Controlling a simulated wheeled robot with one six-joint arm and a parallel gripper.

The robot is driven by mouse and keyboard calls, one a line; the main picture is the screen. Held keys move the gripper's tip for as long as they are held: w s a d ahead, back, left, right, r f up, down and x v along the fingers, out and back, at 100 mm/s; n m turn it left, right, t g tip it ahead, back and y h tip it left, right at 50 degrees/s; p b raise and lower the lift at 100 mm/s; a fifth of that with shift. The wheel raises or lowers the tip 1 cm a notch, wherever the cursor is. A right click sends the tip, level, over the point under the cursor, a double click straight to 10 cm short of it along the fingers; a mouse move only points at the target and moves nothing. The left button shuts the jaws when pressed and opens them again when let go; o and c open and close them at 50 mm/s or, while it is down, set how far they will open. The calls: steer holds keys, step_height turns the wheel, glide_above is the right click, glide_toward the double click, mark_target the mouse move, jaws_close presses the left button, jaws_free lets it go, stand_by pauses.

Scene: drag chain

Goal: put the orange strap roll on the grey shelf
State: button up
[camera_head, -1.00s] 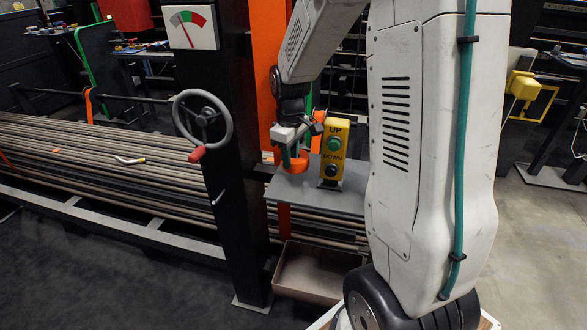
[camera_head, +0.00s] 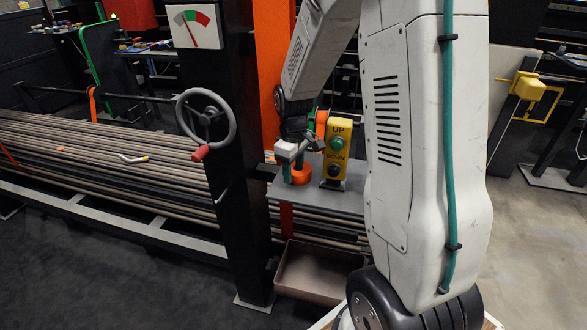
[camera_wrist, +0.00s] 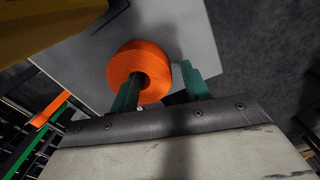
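The orange strap roll (camera_head: 301,173) sits on the grey shelf (camera_head: 345,200), close beside the yellow UP/DOWN button box. In the wrist view the roll (camera_wrist: 160,62) shows its ribbed side and dark centre hole, with the grey shelf (camera_wrist: 188,25) behind it. My gripper (camera_head: 293,168) is low over the shelf at the roll. In the wrist view my gripper (camera_wrist: 160,88) has its green fingers apart around one wall of the roll. The left finger overlaps the hole, and a gap shows between the right finger and the roll. The roll's contact with the shelf is partly hidden.
The yellow button box (camera_head: 337,152) stands on the shelf just right of the roll. A black post with a handwheel (camera_head: 206,118) rises at the shelf's left. A brown open bin (camera_head: 316,274) is below. Long bars (camera_head: 100,160) lie at left.

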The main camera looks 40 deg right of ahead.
mark_target(293, 173)
step_height(293, 173, up, 11)
steer(key=s+a+r+m, duration=0.2)
steer(key=s+a+r, duration=0.6)
steer(key=s, duration=0.2)
steer(key=s+a+m, duration=0.1)
steer(key=s+a, duration=0.1)
steer(key=s, duration=0.5)
steer(key=s+a+m+t, duration=0.1)
steer(key=s+a, duration=0.2)
steer(key=s, duration=0.5)
steer(key=shift+s+a, duration=0.15)
steer(key=shift+a, duration=0.15)
